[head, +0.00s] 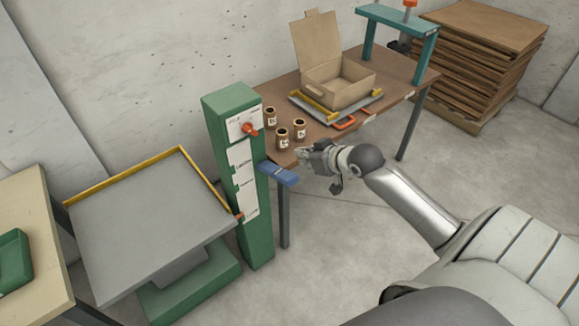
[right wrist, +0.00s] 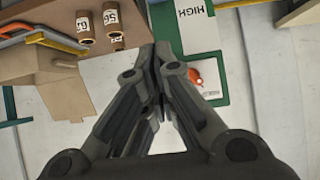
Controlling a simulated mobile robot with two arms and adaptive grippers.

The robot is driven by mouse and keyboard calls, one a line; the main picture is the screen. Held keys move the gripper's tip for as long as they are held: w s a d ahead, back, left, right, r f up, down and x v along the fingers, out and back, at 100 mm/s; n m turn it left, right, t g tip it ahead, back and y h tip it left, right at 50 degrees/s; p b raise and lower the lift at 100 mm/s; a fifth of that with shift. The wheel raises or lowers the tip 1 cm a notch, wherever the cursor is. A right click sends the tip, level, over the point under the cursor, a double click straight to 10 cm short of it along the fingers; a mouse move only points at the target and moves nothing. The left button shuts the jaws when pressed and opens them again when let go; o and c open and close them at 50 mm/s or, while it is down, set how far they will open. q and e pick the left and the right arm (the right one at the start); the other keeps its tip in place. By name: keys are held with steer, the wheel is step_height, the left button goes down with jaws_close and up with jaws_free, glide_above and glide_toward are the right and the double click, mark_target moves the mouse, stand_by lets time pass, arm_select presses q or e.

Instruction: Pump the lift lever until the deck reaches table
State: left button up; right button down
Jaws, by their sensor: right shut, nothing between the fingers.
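The lift's green column (head: 238,180) stands between the grey deck (head: 145,235) and the brown table (head: 275,152). The deck has yellow rails on two sides and sits lower than the brown table top. A blue lever (head: 279,174) sticks out from the column's right side. An orange knob (head: 249,129) is on the column's upper label; it also shows in the right wrist view (right wrist: 196,77) beside the word HIGH. My right gripper (head: 305,157) is shut and empty, just right of and above the lever, apart from it. Its closed fingers fill the right wrist view (right wrist: 158,62). My left gripper is not in view.
Several small brown jars (head: 283,138) stand near the table's edge close to my right gripper. Behind them are an open carton (head: 340,83) on a grey tray and a teal frame (head: 397,22). A beige table (head: 22,210) stands at left. Floor in front is clear.

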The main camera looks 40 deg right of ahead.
steer(key=p, duration=0.2)
glide_above(290, 175)
steer(key=w, duration=0.2)
step_height(290, 175, down, 6)
steer(key=shift+s+a+r, duration=0.1)
steer(key=shift+s+a, duration=0.05)
steer(key=f, duration=0.1)
steer(key=s+f, duration=0.1)
steer(key=shift+s+f+p, duration=0.1)
steer(key=shift+f+p, duration=0.2)
steer(key=shift+p, duration=0.1)
steer(key=shift+s+f, duration=0.3)
steer(key=shift+f, duration=0.3)
